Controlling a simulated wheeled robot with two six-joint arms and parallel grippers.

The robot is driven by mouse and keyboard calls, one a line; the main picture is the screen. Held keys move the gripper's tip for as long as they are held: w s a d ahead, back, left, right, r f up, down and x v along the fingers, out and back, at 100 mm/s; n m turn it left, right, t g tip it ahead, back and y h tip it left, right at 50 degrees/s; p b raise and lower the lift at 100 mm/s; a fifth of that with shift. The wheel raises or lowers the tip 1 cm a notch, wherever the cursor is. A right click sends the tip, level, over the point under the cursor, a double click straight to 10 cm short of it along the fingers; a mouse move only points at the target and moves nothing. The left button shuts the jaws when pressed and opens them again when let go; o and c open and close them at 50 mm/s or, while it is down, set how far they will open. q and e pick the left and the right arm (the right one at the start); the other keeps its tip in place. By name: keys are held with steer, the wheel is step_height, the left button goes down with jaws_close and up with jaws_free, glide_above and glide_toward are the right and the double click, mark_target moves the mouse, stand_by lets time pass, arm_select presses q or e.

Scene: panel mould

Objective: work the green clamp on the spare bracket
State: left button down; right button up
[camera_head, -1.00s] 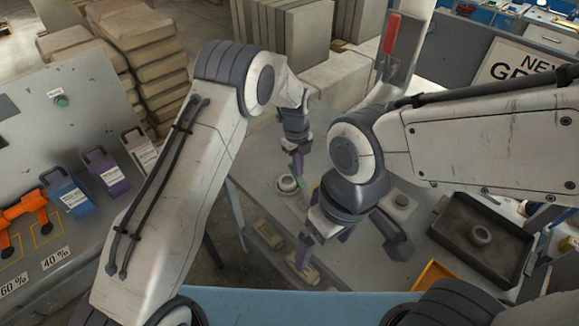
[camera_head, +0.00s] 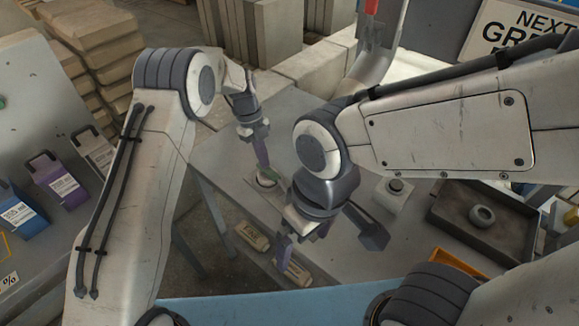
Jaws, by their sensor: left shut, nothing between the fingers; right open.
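A small green part (camera_head: 281,184), which looks like the clamp, shows on the grey table beside a pale round piece (camera_head: 266,181). It is small and partly covered, so its lever position and the bracket under it cannot be made out. My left gripper (camera_head: 262,156) points down with its purple fingers shut and empty, just above the round piece. Whether it touches is not clear. My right gripper (camera_head: 303,240) is open and empty, pointing down over the table's front edge, with purple fingers apart. Its wrist hides part of the table to the right of the clamp.
A dark grey block-headed object (camera_head: 373,237) lies right of my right gripper. Beyond it are a grey box with a dark knob (camera_head: 394,191) and a dark tray (camera_head: 450,222) holding a ring (camera_head: 481,215). Pale blocks (camera_head: 252,237) sit below the table edge. Purple and blue containers stand left.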

arm_select(q)
steer(key=shift+a+f, duration=0.2)
steer(key=shift+f, duration=0.15)
steer(key=shift+r, duration=0.1)
steer(key=v, duration=0.1)
steer(key=p+v, duration=0.1)
steer(key=v, duration=0.1)
steer(key=p+v, duration=0.1)
steer(key=shift+s+d+r, duration=0.25)
steer(key=shift+d, duration=0.15)
steer(key=w+a+r+b, duration=0.2)
steer(key=w+a+r, duration=0.2)
steer(key=r, duration=0.3)
steer(key=shift+w+a, duration=0.15)
steer(key=shift+w, duration=0.6)
